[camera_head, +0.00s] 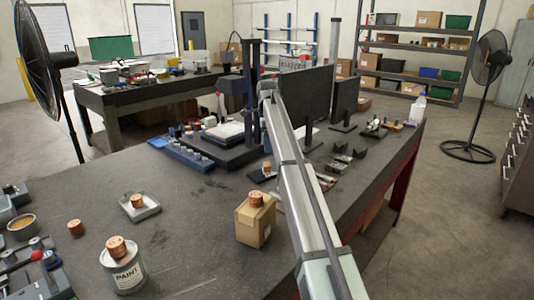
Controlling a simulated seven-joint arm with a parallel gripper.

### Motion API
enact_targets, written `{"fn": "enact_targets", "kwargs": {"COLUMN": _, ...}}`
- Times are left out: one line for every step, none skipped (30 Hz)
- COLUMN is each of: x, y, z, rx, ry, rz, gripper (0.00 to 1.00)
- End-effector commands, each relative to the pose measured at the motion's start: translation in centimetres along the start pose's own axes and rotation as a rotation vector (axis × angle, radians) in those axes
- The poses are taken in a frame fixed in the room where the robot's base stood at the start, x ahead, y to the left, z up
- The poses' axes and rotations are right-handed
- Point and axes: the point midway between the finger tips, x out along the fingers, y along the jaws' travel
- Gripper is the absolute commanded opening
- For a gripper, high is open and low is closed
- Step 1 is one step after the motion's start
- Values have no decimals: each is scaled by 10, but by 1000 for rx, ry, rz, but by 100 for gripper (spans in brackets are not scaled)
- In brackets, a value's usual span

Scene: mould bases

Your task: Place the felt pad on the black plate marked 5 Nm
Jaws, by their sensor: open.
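I cannot single out the felt pad. Several small copper-coloured round pieces show: one on the bare bench (76,228), one in a pale square dish (150,212), one on a paint can (126,275), and one on a cardboard box (252,226). Another sits near a small dark plate (257,177) beside my arm. No 5 Nm marking is legible, so I cannot tell whether this is the black plate named. My arm reaches from the lower right to the bench's middle. My gripper cannot be made out at its far end.
A black stand with a column (255,85) and dark upright panels (302,95) stand behind the arm. A blue rack (185,153) lies left of the stand. A cup (22,230) and fixtures crowd the left edge. The bench's left middle is mostly clear.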

Motion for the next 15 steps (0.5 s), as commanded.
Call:
{"fn": "enact_targets", "kwargs": {"x": -7, "y": -1, "z": 0, "rx": 0, "ry": 0, "rz": 0, "gripper": 78}}
{"fn": "enact_targets", "kwargs": {"x": -9, "y": -1, "z": 0, "rx": 0, "ry": 0, "rz": 0, "gripper": 78}}
{"fn": "enact_targets", "kwargs": {"x": -12, "y": 0, "z": 0, "rx": 0, "ry": 0, "rz": 0, "gripper": 78}}
{"fn": "enact_targets", "kwargs": {"x": -14, "y": 0, "z": 0, "rx": 0, "ry": 0, "rz": 0, "gripper": 78}}
{"fn": "enact_targets", "kwargs": {"x": -15, "y": 0, "z": 0, "rx": 0, "ry": 0, "rz": 1, "gripper": 78}}
{"fn": "enact_targets", "kwargs": {"x": -17, "y": 0, "z": 0, "rx": 0, "ry": 0, "rz": 1, "gripper": 78}}
{"fn": "enact_targets", "kwargs": {"x": -17, "y": 0, "z": 0, "rx": 0, "ry": 0, "rz": 1, "gripper": 78}}
{"fn": "enact_targets", "kwargs": {"x": -18, "y": 0, "z": 0, "rx": 0, "ry": 0, "rz": 1, "gripper": 78}}
{"fn": "enact_targets", "kwargs": {"x": -19, "y": 0, "z": 0, "rx": 0, "ry": 0, "rz": 1, "gripper": 78}}
{"fn": "enact_targets", "kwargs": {"x": -19, "y": 0, "z": 0, "rx": 0, "ry": 0, "rz": 1, "gripper": 78}}
{"fn": "enact_targets", "kwargs": {"x": -19, "y": 0, "z": 0, "rx": 0, "ry": 0, "rz": 1, "gripper": 78}}
{"fn": "enact_targets", "kwargs": {"x": -19, "y": 0, "z": 0, "rx": 0, "ry": 0, "rz": 1, "gripper": 78}}
{"fn": "enact_targets", "kwargs": {"x": -19, "y": 0, "z": 0, "rx": 0, "ry": 0, "rz": 1, "gripper": 78}}
{"fn": "enact_targets", "kwargs": {"x": -19, "y": 0, "z": 0, "rx": 0, "ry": 0, "rz": 1, "gripper": 78}}
{"fn": "enact_targets", "kwargs": {"x": -19, "y": 0, "z": 0, "rx": 0, "ry": 0, "rz": 1, "gripper": 78}}
